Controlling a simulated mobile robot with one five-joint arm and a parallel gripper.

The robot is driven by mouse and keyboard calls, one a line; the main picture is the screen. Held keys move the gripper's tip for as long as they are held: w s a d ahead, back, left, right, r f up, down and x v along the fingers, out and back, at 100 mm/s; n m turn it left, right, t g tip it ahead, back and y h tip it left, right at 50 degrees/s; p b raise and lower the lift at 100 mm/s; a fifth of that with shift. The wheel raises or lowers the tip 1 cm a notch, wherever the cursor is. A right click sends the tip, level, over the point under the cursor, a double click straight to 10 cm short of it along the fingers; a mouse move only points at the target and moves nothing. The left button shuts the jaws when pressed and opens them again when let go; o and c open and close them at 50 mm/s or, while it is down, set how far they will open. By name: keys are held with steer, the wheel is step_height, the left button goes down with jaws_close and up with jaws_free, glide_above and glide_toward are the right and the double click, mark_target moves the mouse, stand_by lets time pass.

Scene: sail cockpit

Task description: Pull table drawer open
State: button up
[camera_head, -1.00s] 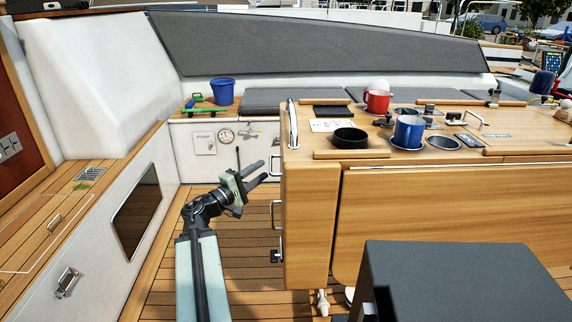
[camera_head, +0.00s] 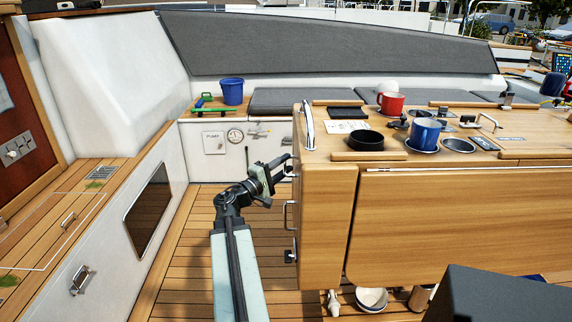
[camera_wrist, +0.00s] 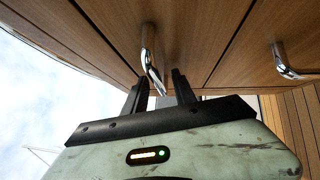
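The wooden table (camera_head: 318,215) stands at the centre right, with metal handles on its narrow left end. My gripper (camera_head: 284,166) is at the upper part of that end, where its fingertips partly hide the upper drawer handle. A lower handle (camera_head: 287,215) shows below. In the wrist view, my gripper (camera_wrist: 160,85) is open, its two dark fingers apart. A chrome handle (camera_wrist: 149,55) on the wooden face reaches down between the fingertips; I cannot tell whether they touch it. A second handle (camera_wrist: 285,64) is to the right. The drawer front looks flush with the table end.
On the table are a red mug (camera_head: 391,103), a blue mug (camera_head: 425,134) and a black bowl (camera_head: 366,140). A blue bucket (camera_head: 231,91) stands on the back bench. A dark seat or box (camera_head: 495,295) is at the lower right. Planked floor (camera_head: 180,285) left of the table is clear.

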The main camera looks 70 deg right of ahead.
steer(key=shift+w, duration=0.15)
jaws_close()
stand_by(1.1)
